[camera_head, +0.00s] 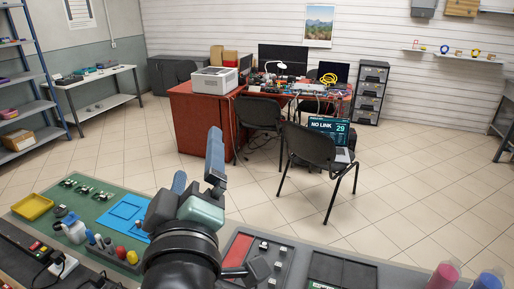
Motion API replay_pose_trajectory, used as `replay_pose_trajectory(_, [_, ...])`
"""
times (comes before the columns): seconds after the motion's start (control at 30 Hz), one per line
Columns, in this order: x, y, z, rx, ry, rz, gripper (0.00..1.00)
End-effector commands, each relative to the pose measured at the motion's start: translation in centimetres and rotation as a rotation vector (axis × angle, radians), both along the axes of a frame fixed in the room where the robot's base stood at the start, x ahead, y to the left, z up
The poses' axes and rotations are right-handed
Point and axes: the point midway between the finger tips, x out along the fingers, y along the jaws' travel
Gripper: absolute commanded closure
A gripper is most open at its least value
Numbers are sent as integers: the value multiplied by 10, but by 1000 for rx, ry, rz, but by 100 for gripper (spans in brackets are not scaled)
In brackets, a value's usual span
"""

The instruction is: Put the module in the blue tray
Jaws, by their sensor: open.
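The blue tray (116,219) lies on the green mat at the left of the bench, a shallow blue square partly beside my arm. My gripper (198,153) is raised above the bench, just right of the blue tray, with its two fingers apart and nothing seen between them. I cannot tell which thing is the module. Several small dark-and-white parts (85,189) lie on the mat behind the blue tray, and a dark tray (285,243) right of my arm holds several small pale blocks. My arm hides part of the bench.
A yellow tray (32,207) sits at the mat's left. Screwdriver-like tools (105,243) stand in a holder in front of the blue tray. Bottles (442,276) stand at the front right. Beyond the bench are open floor, a chair (318,148) and a red desk (203,120).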

Motion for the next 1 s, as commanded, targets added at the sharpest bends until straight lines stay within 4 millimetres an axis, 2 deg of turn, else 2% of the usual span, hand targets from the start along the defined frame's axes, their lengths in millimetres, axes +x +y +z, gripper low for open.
replay_pose_trajectory(0.03, [-6,-17,47,148,-114,-4,0])
replay_pose_trajectory(0.1, [-21,-36,102,351,-258,26,0])
replay_pose_trajectory(0.2, [-50,-59,163,580,-432,105,0])
replay_pose_trajectory(0.3, [-78,-74,204,733,-555,189,0])
replay_pose_trajectory(0.33, [-84,-77,211,766,-580,212,0])
replay_pose_trajectory(0.4, [-96,-82,224,819,-621,253,0])
replay_pose_trajectory(0.5, [-103,-85,232,853,-647,280,0])
replay_pose_trajectory(1.0, [-103,-84,232,856,-645,283,0])
